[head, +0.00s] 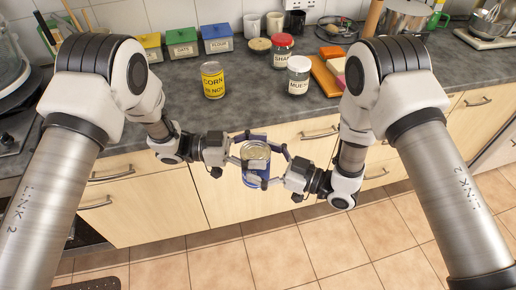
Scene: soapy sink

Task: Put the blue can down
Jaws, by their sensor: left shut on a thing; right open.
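The blue can (256,178) has a pale metal top and is upright in front of the counter's edge, held in the air before the cabinet doors. My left gripper (250,160) is shut on the can, its fingers at the can's sides. My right gripper (277,164) is open, with its fingers around or close beside the can's right side; I cannot tell if they touch it. The fingers hide part of the can.
The dark counter (180,96) has clear room left of a yellow corn can (213,80). A white-lidded jar (298,75), a red-lidded jar (281,51) and an orange board (325,76) stand to the right. Green (182,43) and blue (216,39) boxes line the back.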

